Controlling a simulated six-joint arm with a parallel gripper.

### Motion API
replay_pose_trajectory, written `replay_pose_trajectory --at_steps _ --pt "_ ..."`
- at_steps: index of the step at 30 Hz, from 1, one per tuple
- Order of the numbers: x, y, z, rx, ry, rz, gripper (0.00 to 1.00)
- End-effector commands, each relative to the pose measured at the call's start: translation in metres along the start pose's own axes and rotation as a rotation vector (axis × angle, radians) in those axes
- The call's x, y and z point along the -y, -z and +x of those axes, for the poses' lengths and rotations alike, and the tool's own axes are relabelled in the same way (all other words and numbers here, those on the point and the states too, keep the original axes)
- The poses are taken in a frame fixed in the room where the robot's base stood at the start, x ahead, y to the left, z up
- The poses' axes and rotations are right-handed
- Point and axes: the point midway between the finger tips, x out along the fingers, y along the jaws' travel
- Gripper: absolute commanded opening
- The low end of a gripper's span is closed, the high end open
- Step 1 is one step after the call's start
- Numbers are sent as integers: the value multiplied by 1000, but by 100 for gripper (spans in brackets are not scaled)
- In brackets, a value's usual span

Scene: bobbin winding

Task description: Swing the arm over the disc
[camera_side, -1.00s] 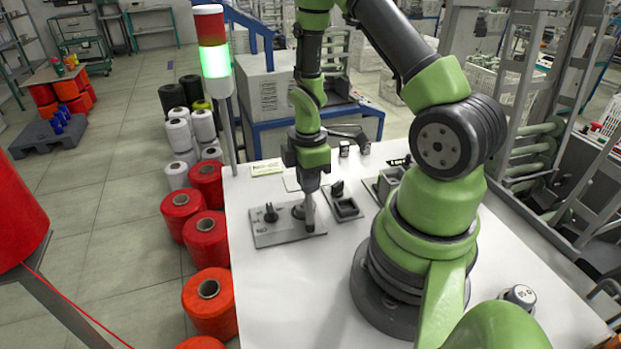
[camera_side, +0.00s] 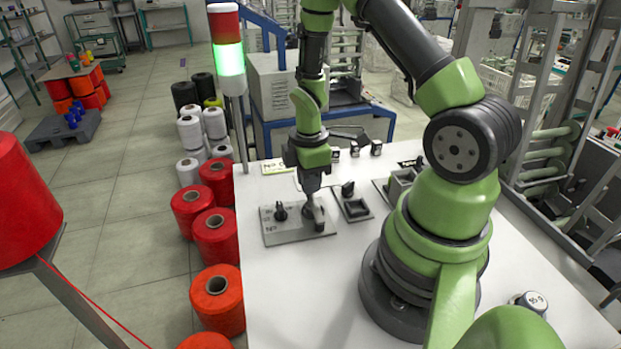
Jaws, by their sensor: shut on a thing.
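A grey plate (camera_side: 285,232) lies on the white table and carries a black upright knob (camera_side: 281,211). My gripper (camera_side: 314,203) points down over the plate's right part, to the right of the knob. It is shut on a small light grey part (camera_side: 318,216), which looks like the swing arm and leans slightly. A dark round form, probably the disc, is on the plate beside it and mostly hidden by my gripper. I cannot tell whether the swing arm lies over the disc.
A small black tray (camera_side: 356,209) and a dark knob (camera_side: 347,188) stand just right of the plate. Several small black-and-white pieces (camera_side: 354,150) sit at the table's back. A white-topped round piece (camera_side: 533,301) stands at the front right. The table's front middle (camera_side: 300,300) is clear.

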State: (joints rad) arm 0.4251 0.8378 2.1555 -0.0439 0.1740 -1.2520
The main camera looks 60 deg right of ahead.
Motion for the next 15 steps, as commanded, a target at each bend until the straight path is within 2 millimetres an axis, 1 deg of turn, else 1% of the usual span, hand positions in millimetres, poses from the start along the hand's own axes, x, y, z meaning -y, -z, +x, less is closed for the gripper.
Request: replay_pose_trajectory --at_steps 5,6,8,9,15 --pt "-1 1 0 -1 -4 -3 6" --pt "-1 1 0 -2 -4 -3 19" --pt "-1 1 0 -1 -4 -3 33" --pt "-1 1 0 -1 -4 -3 36" --pt "0 0 0 -1 -3 -2 36"
